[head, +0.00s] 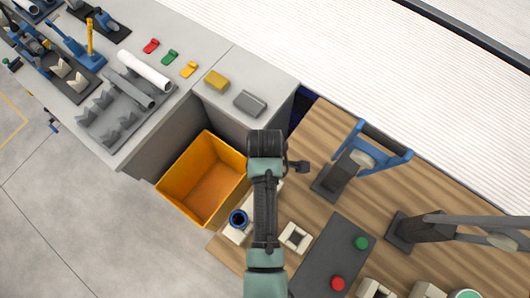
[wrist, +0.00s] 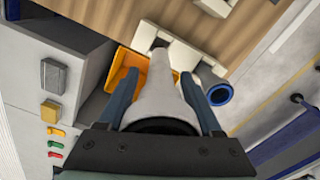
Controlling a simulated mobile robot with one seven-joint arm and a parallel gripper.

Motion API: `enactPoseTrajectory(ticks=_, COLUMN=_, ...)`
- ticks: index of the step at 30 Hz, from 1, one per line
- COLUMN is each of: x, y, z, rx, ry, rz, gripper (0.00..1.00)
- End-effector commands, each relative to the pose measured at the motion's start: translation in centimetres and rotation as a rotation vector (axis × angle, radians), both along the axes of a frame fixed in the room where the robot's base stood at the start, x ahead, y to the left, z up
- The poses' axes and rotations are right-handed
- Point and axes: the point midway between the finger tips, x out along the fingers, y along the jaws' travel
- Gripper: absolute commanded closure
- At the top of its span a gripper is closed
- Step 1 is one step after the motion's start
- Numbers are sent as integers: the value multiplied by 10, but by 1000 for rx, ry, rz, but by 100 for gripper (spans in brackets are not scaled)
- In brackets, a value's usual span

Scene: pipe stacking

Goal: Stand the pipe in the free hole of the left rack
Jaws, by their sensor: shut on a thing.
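In the wrist view my gripper (wrist: 160,80) is shut on a pale grey-white pipe (wrist: 158,98), which points away from the camera. Its far end lies over or close to a dark opening in the cream left rack (wrist: 184,53); I cannot tell whether it is inside. A blue pipe (wrist: 219,94) stands at the other end of that rack. In the head view the rack (head: 234,234) and blue pipe (head: 238,218) show left of my arm, which covers the rack's middle. My fingers and the held pipe are hidden there.
An orange bin (head: 204,180) stands left of the rack. A cream block (head: 295,237) and a dark panel (head: 330,255) with green and red buttons lie to the right. A blue-framed fixture (head: 350,160) stands behind. White and grey pipes (head: 145,71) lie on the left bench.

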Motion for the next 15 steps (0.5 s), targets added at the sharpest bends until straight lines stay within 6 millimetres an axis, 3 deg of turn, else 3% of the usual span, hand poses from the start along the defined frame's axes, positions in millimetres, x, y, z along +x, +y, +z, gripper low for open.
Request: enactPoseTrajectory(ticks=15, x=0, y=0, z=-42, rx=0, ry=0, rz=-2, gripper=89)
